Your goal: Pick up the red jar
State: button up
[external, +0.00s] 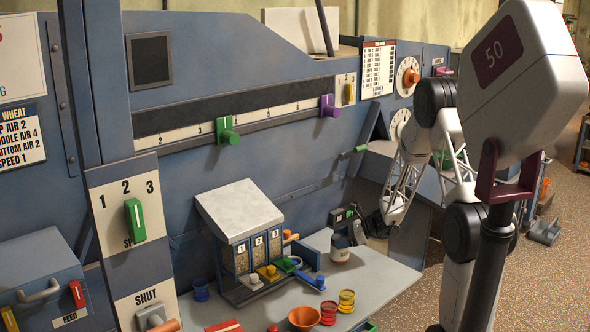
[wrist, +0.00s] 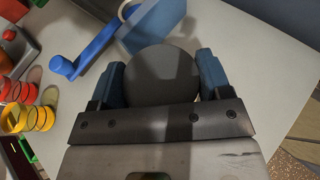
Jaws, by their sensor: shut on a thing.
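My gripper (wrist: 162,80) is shut on a round jar with a dark lid (wrist: 162,70); its two blue fingers flank the lid in the wrist view. In the external view this jar (external: 340,254) shows a pale body with some red low down, at the back right of the grey table, with my gripper (external: 346,236) above it. I cannot tell whether its base touches the table. A small red ribbed container (external: 328,314) stands near the table's front, beside a yellow one (external: 347,297). Red containers (wrist: 14,90) also show at the wrist view's left edge.
A dispenser with numbered bins and a pale lid (external: 238,212) stands left of the jar. A blue lever (external: 312,281) sticks out from it. An orange funnel (external: 303,318) and a blue cup (external: 200,289) stand nearby. The table (external: 385,275) is clear right of the jar.

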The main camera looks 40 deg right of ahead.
jog(key=shift+s+a+r, duration=0.1)
jog(key=shift+s+r, duration=0.25)
jog(key=shift+r, duration=0.5)
jog(key=s+a, duration=0.2)
jog(key=s, duration=0.5)
jog(key=s+a+r, duration=0.1)
jog(key=s+a, duration=0.2)
jog(key=s, duration=0.4)
jog(key=shift+s+r, duration=0.15)
jog(key=shift+a, duration=0.1)
